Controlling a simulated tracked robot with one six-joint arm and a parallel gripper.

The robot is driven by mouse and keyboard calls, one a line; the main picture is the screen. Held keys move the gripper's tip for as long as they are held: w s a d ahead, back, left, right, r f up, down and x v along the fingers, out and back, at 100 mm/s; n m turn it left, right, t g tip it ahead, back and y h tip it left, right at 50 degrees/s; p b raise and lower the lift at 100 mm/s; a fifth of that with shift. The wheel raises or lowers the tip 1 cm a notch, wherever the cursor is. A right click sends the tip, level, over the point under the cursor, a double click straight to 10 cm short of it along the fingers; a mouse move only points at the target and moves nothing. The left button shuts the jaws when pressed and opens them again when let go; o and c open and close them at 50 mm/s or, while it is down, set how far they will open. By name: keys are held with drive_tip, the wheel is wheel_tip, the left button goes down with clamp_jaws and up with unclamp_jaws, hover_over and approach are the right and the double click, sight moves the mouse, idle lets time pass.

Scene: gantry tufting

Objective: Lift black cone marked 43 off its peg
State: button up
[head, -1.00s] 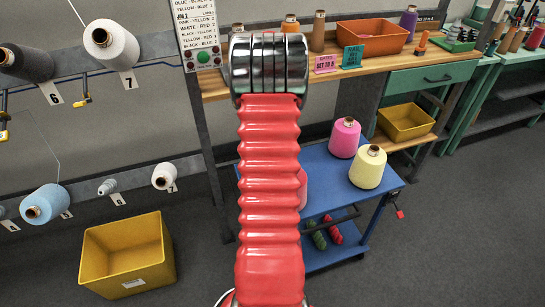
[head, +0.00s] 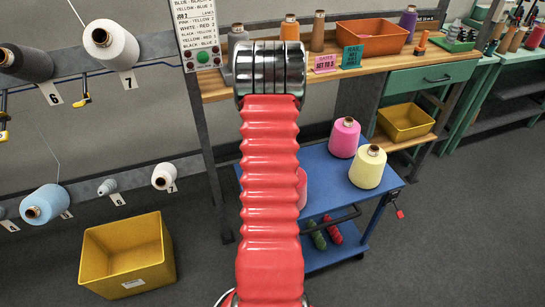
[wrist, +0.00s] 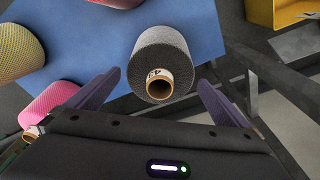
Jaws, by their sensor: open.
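The black cone marked 43 (wrist: 162,52) shows in the wrist view as a dark grey yarn cone with a brown tube end facing me. A white label beside the tube reads 43, upside down. My gripper (wrist: 159,83) is open, with one dark finger on each side of the cone's near end. I see gaps between the fingers and the cone, and nothing is held. Its peg is hidden. In the head view, my red arm hides the cone and gripper.
The blue cart (head: 318,172) carries a pink cone (head: 344,138) and a yellow cone (head: 368,167). Another dark cone (head: 27,64) sits on the wall rail at number 6. A yellow bin (head: 127,254) stands on the floor at left. Grey floor at lower right is clear.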

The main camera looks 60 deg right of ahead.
drive_tip(key=c, duration=1.9)
drive_tip(key=shift+o, duration=0.2)
drive_tip(key=shift+r, duration=0.15)
wheel_tip(320, 180, up, 18)
